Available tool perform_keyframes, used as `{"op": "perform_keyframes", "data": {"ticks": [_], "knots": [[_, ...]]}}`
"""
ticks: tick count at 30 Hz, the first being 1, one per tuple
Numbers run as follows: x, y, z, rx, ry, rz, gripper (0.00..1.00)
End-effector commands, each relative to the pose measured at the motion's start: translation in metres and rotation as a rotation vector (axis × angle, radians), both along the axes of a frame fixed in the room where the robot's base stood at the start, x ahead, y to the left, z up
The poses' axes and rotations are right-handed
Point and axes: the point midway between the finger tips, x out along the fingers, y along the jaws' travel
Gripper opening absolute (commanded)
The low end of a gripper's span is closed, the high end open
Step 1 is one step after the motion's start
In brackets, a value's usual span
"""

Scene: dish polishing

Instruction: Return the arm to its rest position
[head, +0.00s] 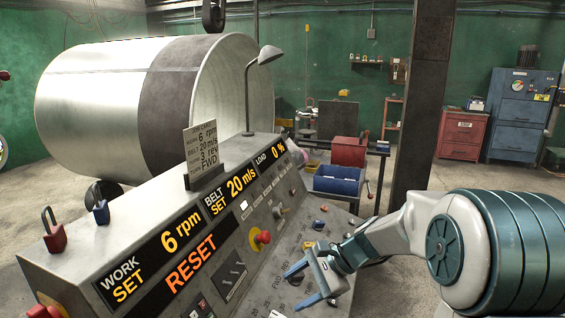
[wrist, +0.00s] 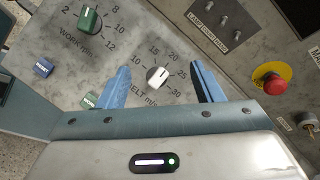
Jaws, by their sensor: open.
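My gripper (head: 300,286) is open and empty, just above the sloping front of the control console (head: 75,264). In the wrist view its two blue fingers (wrist: 160,88) stand apart on either side of the white-topped belt knob (wrist: 158,76). I cannot tell whether they touch the panel. The green work knob (wrist: 89,22) is to the upper left. My arm (head: 400,232) reaches in from the right. The displays read WORK SET 6 rpm, BELT SET 20 m/s, LOAD 0 % and RESET.
A red emergency button (head: 263,237) on a yellow base sticks up from the panel. A lamp (head: 268,54) and a job card (head: 201,150) stand on the console. The large metal drum (head: 95,95) is behind it. A dark post (head: 425,100) rises behind my arm.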

Motion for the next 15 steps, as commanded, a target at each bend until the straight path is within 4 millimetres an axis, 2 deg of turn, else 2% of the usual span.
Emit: {"op": "perform_keyframes", "data": {"ticks": [1, 6, 15], "knots": [[-0.017, -0.002, 0.005, -0.065, -0.047, 0.056, 0.6], [-0.069, -0.02, 0.012, -0.278, -0.195, 0.251, 0.6], [-0.147, -0.065, 0.022, -0.623, -0.434, 0.598, 0.6]]}}
